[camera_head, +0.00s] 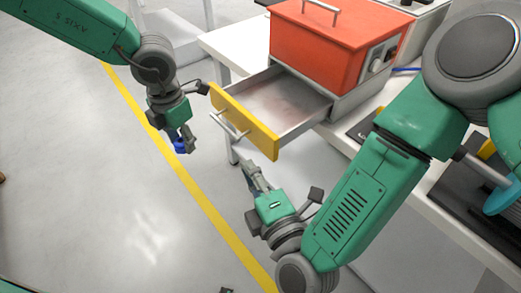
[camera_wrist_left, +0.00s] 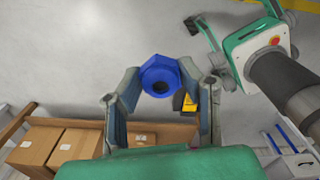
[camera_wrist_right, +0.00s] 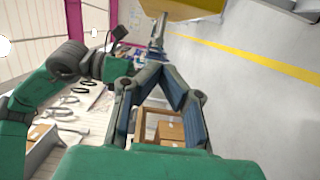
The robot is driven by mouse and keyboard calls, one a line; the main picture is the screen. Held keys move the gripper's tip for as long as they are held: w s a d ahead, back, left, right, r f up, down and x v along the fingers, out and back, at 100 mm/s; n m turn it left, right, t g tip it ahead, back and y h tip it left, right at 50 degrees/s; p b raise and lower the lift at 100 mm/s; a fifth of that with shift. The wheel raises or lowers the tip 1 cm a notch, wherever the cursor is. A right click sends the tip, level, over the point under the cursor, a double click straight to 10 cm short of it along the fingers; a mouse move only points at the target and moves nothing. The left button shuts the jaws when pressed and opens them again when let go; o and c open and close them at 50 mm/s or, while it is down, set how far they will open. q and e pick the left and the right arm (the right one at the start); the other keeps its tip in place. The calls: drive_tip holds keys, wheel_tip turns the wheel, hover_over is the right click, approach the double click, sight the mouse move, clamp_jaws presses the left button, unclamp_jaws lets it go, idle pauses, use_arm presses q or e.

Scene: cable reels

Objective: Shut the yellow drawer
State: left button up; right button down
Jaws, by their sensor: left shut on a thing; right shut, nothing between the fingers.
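The yellow drawer (camera_head: 258,132) stands pulled out from under the orange box (camera_head: 325,45), its grey tray showing inside and empty. A pale bar handle (camera_head: 230,126) is on its yellow front. My left gripper (camera_head: 186,140) is to the left of the drawer front, apart from it, shut on a blue hexagonal nut (camera_wrist_left: 160,72). My right gripper (camera_head: 251,172) is shut and empty, just in front of and below the drawer's front in the picture. In the right wrist view, a yellow panel (camera_wrist_right: 190,10) shows beyond its fingertips; contact cannot be told.
The orange box with a knob stands on a white table (camera_head: 235,42). Dark trays and a light blue round thing (camera_head: 503,198) lie at the right, partly behind my right arm. Open grey floor with a yellow line (camera_head: 215,215) lies in front of the drawer.

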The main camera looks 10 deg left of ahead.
use_arm(q)
drive_tip(key=shift+f, duration=0.2)
drive_tip(key=shift+d, duration=0.15)
use_arm(e)
drive_tip(key=w, duration=0.2)
drive_tip(key=w+d, duration=0.1)
drive_tip(key=w, duration=0.2)
drive_tip(key=shift+d, duration=0.15)
use_arm(q)
drive_tip(key=shift+f, duration=0.1)
